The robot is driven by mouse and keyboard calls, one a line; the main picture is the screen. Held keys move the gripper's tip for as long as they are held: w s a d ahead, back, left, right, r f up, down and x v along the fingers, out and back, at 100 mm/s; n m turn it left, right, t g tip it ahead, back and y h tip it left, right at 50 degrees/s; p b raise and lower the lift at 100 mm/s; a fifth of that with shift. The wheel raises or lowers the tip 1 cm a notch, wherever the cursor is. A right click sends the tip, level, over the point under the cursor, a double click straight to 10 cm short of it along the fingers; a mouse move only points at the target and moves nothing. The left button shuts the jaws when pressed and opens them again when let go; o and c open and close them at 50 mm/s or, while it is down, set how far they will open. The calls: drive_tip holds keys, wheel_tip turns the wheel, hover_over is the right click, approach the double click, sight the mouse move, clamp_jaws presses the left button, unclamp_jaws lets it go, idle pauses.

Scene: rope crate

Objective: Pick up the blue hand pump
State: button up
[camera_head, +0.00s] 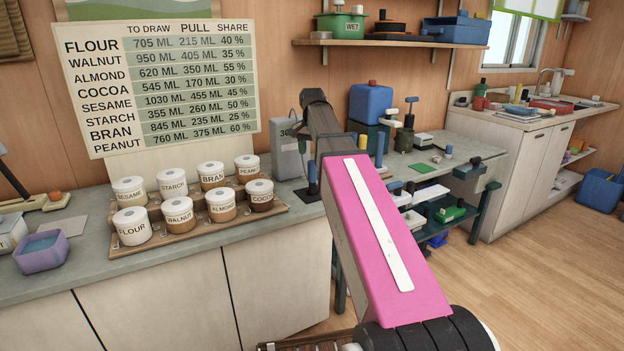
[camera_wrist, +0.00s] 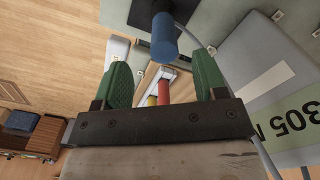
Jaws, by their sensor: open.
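The blue hand pump (camera_head: 312,174) stands upright on a dark base at the right end of the counter, beside a grey box. In the wrist view its blue handle (camera_wrist: 163,42) points toward the camera, with the dark base behind it. My gripper (camera_wrist: 163,78) is open and empty, with its two green finger pads apart. The handle lies just past the fingertips, roughly centred between them, and I see no contact. In the head view my pink arm link reaches toward the counter, and the fingers are hidden.
The grey box (camera_head: 288,158) stands close to the pump; its label shows in the wrist view. A tray (camera_head: 180,236) of lidded jars sits to the left. A dark green bench (camera_head: 470,151) with several tools is to the right. Wooden floor (camera_head: 540,270) is open at right.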

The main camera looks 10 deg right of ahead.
sight(312, 170)
drive_tip(key=shift+w+d+f, duration=0.1)
drive_tip(key=shift+w+f, duration=0.05)
drive_tip(key=shift+f, duration=1.2)
drive_tip(key=shift+w+a+f, duration=0.1)
drive_tip(key=shift+w+f, duration=0.05)
drive_tip(key=shift+f, duration=1.25)
drive_tip(key=shift+w+d+f, duration=0.1)
drive_tip(key=shift+w+f, duration=0.05)
drive_tip(key=shift+f, duration=1.2)
clamp_jaws()
